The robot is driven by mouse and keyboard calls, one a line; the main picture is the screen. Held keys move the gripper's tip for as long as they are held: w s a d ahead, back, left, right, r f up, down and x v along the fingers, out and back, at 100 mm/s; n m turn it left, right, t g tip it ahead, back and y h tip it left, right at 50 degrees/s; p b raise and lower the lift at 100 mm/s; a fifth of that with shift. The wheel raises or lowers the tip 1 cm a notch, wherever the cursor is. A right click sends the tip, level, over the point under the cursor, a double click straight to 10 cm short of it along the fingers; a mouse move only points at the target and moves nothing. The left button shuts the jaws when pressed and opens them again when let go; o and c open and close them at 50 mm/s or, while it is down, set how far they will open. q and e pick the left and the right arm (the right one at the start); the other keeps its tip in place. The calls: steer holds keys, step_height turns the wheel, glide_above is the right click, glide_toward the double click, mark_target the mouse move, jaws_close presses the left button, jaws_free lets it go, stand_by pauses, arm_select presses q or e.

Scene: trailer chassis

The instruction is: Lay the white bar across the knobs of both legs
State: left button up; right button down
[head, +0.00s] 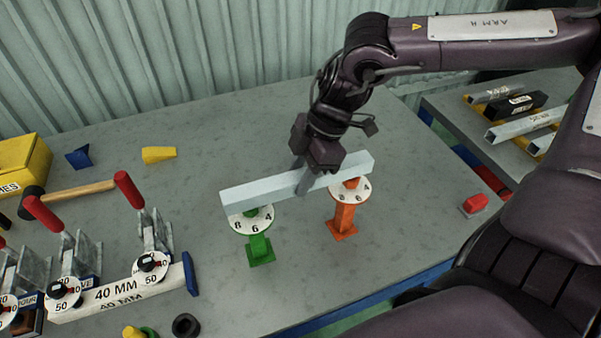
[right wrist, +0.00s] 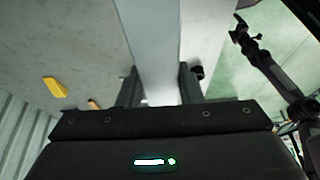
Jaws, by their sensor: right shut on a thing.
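The white bar (head: 262,191) lies level above the two legs in the head view. The green leg (head: 259,245) with its numbered dial stands under the bar's left part. The orange leg (head: 343,217) with its dial stands under the right part. My right gripper (head: 304,184) is shut on the white bar right of its middle; the bar also runs between the fingers in the right wrist view (right wrist: 170,45). The bar hides most of the knob tops, so I cannot tell whether it touches them. My left gripper is not in view.
Clamps with red handles (head: 128,190), a 40 MM bar (head: 115,293) and a hammer (head: 80,191) lie at the left. Yellow (head: 158,154) and blue wedges (head: 79,158) lie behind. A red block (head: 474,203) is at the right edge. The table around the legs is clear.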

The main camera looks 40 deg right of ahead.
steer(key=shift+f+b, duration=0.4)
steer(key=shift+f, duration=0.05)
steer(key=c, duration=0.9)
jaws_free()
steer(key=shift+b+v, duration=0.35)
steer(key=shift+v, duration=3.6)
